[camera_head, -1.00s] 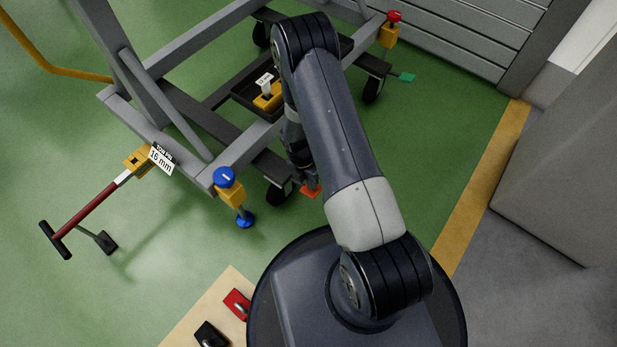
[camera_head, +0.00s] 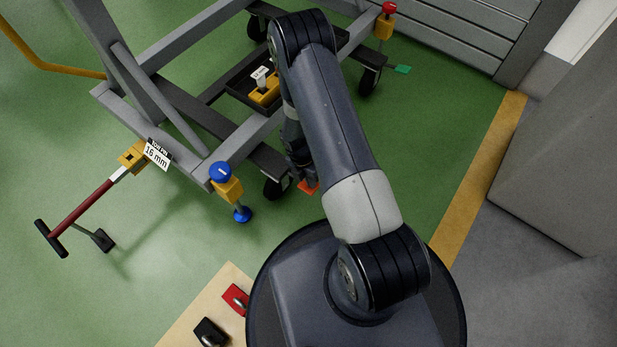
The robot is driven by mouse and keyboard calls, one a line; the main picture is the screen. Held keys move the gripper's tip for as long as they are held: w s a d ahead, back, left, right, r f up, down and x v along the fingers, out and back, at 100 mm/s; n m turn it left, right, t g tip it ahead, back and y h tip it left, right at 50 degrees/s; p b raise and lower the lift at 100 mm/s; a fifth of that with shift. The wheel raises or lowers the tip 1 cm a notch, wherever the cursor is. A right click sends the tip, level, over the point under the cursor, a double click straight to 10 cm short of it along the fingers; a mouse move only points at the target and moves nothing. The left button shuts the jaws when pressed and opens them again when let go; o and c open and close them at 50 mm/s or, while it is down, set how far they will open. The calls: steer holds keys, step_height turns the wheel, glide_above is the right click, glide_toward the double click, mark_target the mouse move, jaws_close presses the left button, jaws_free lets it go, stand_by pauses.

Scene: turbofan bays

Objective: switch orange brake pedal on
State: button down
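The orange brake pedal (camera_head: 308,187) shows as a small orange tab low beside a black caster wheel (camera_head: 276,187) at the near corner of the grey stand. My gripper (camera_head: 301,178) points down right at the pedal, at its upper left edge in the picture. My arm hides part of the gripper and the area behind it. The fingertips are dark and small, so I cannot tell whether they are open or shut, or whether they touch the pedal.
The grey stand frame (camera_head: 240,137) rises close around my arm. A blue-knobbed jack (camera_head: 228,188) stands left of the caster. A green pedal (camera_head: 402,69) sits at the far caster. A red tow bar (camera_head: 82,207) lies left. Green floor is clear to the right.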

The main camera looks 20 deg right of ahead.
steer(key=shift+b+x, duration=0.75)
steer(key=shift+x, duration=1.2)
steer(key=shift+s+f, duration=0.1)
steer(key=shift+s, duration=0.05)
steer(key=shift+r, duration=0.3)
step_height(320, 180, up, 13)
steer(key=s+d+p, duration=0.2)
steer(key=s+p, duration=0.1)
steer(key=p, duration=0.4)
steer(key=shift+d+r, duration=0.2)
